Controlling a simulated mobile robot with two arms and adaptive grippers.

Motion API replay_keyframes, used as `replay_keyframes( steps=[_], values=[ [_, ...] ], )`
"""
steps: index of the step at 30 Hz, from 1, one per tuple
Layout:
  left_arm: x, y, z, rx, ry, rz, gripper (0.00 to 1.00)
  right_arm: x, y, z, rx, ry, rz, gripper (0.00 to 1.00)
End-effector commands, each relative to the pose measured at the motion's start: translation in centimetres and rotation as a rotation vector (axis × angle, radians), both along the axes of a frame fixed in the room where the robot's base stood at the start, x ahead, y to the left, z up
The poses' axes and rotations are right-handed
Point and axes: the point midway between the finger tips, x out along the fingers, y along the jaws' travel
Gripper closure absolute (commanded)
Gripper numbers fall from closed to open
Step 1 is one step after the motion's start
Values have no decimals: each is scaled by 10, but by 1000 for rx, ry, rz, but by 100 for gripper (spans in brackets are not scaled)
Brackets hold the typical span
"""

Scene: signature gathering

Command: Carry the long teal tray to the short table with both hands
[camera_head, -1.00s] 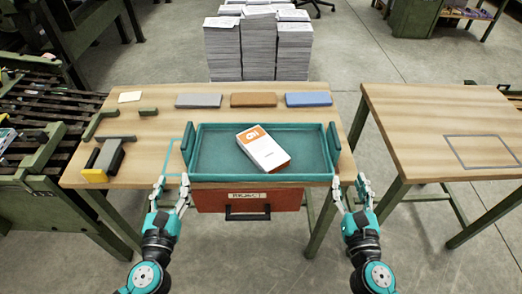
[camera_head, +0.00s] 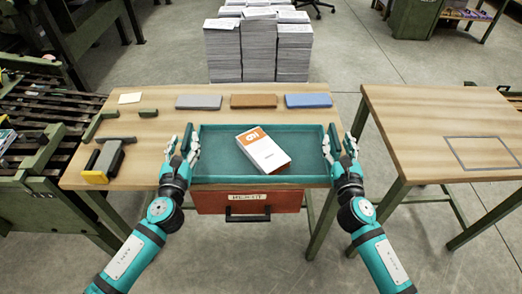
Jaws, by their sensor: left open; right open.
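The long teal tray (camera_head: 215,166) lies on the wooden table in front of me. A white and orange booklet stack (camera_head: 263,150) sits inside it. My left gripper (camera_head: 188,143) is open at the tray's left end and covers the handle there. My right gripper (camera_head: 336,142) is open at the tray's right end and covers that handle. I cannot tell whether the fingers touch the handles. The short table (camera_head: 400,120) stands to the right, with a grey outlined rectangle (camera_head: 482,152) on its top.
A red drawer (camera_head: 248,200) hangs below the tray's front edge. Grey, brown and blue blocks (camera_head: 308,100) line the table's back. A stapler-like tool (camera_head: 104,160) lies at the left. A floor gap separates the two tables. The short table's top is clear.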

Motion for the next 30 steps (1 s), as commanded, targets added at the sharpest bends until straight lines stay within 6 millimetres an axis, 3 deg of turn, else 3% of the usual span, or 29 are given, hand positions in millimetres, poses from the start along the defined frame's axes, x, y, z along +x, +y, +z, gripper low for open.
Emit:
replay_keyframes(
  steps=[7,19,28,30],
  values=[
    [28,0,0,0,-1,0,58,28,0,0,2,0,0,58],
    [32,0,0,0,0,-1,59,32,0,0,1,0,0,59],
    [32,0,0,0,0,-1,98,32,0,0,1,0,0,98],
    [32,0,0,0,0,-1,100,32,0,0,1,0,0,100]
  ],
)
